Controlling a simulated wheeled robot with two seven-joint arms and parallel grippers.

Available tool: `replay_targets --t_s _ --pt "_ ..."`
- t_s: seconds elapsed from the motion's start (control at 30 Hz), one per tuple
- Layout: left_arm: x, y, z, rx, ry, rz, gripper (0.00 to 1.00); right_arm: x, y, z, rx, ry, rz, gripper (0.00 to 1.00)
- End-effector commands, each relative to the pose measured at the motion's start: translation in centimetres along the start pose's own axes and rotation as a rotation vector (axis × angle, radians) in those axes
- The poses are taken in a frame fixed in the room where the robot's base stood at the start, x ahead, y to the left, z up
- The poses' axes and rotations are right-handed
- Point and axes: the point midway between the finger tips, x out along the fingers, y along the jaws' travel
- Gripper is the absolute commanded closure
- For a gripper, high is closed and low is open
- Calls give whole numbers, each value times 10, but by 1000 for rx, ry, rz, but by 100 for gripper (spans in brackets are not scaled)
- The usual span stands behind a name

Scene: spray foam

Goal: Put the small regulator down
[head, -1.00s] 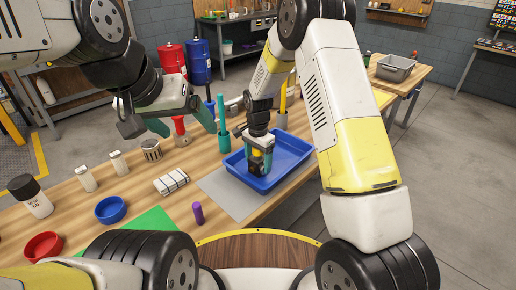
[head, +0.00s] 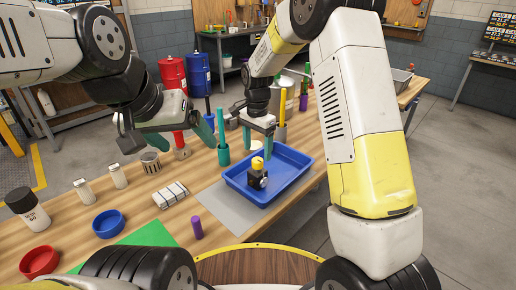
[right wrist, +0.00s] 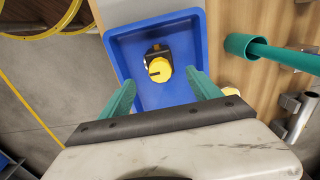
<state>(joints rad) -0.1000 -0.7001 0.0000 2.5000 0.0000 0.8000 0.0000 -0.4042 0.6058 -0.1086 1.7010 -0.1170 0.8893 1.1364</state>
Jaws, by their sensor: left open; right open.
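The small regulator (head: 257,174), black with a yellow knob, stands in the blue tray (head: 292,158) near its left end. In the right wrist view the regulator (right wrist: 158,65) sits on the floor of the blue tray (right wrist: 128,38), ahead of the fingertips. My right gripper (head: 258,146) is open and empty, above and behind the regulator, apart from it. Its two green fingers also show in the right wrist view (right wrist: 160,88), spread apart. My left gripper (head: 172,142) is open and empty over the table's back left part, away from the tray.
A green tube (head: 223,152) in a holder stands just left of the tray. A grey mat (head: 228,206) lies under the tray's left side. A white striped block (head: 171,194), a purple cylinder (head: 196,228) and a blue bowl (head: 108,223) are on the wooden table.

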Motion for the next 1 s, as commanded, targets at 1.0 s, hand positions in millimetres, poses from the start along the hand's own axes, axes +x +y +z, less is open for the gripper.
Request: replay_targets --t_s 1.0 --pt "0 0 0 0 0 0 16 -202 254 75 -674 360 -377 28"
